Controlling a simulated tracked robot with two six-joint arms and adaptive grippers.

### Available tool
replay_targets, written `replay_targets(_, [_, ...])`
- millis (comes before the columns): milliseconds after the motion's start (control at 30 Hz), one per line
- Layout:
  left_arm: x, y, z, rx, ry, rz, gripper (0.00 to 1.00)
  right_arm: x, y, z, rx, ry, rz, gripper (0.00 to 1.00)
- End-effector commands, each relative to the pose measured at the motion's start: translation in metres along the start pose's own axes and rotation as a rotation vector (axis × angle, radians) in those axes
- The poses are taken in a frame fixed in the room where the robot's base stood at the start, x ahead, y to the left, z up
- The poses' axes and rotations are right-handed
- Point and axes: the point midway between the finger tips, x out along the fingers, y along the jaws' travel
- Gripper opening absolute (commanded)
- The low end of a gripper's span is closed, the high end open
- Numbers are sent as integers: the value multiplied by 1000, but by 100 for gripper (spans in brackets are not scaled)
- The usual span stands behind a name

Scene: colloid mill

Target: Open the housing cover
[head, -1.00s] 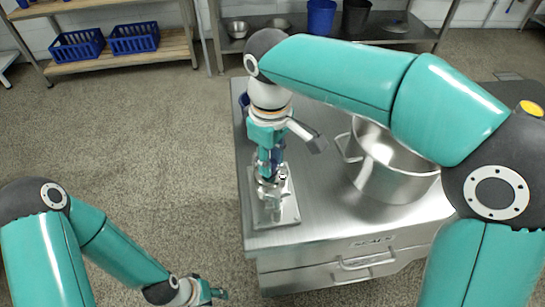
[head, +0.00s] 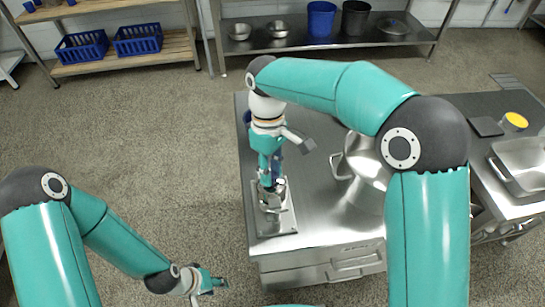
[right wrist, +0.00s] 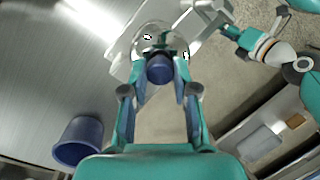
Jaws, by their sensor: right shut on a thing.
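The colloid mill is a small metal machine (head: 276,218) on a plate near the front left corner of the steel table. In the right wrist view its round, shiny housing cover (right wrist: 146,42) has a dark blue knob (right wrist: 160,69) at its near side. My right gripper (head: 268,182) points down over the mill; in the right wrist view its fingers (right wrist: 161,80) are shut on the blue knob. The fingers partly hide the mill in the head view. My left gripper (head: 214,284) hangs low, off the table to the left, apart from the mill; its opening is unclear.
A large steel pot (head: 362,170) stands right of the mill, partly behind my right arm. A blue cup (right wrist: 78,141) stands on the table near the gripper. A steel tray (head: 520,165) is at the right. Floor left of the table is clear.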

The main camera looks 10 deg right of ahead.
Motion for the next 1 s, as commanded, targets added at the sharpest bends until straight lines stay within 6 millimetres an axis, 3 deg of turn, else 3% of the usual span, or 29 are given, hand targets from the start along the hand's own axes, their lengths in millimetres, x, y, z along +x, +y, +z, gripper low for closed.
replay_targets(33, [-27,10,0,0,0,0,40,-14,0,1,2,-27,-23,0])
replay_targets(100, [-43,16,0,0,0,0,40,-16,2,-1,2,-57,-54,0])
replay_targets(400, [-98,35,1,0,0,0,40,-19,10,-9,2,-174,-174,0])
replay_targets(700, [-122,44,1,0,0,0,40,-19,16,-15,3,-243,-246,0])
replay_targets(1000, [-126,45,1,0,0,0,40,-17,17,-17,2,-263,-266,0])
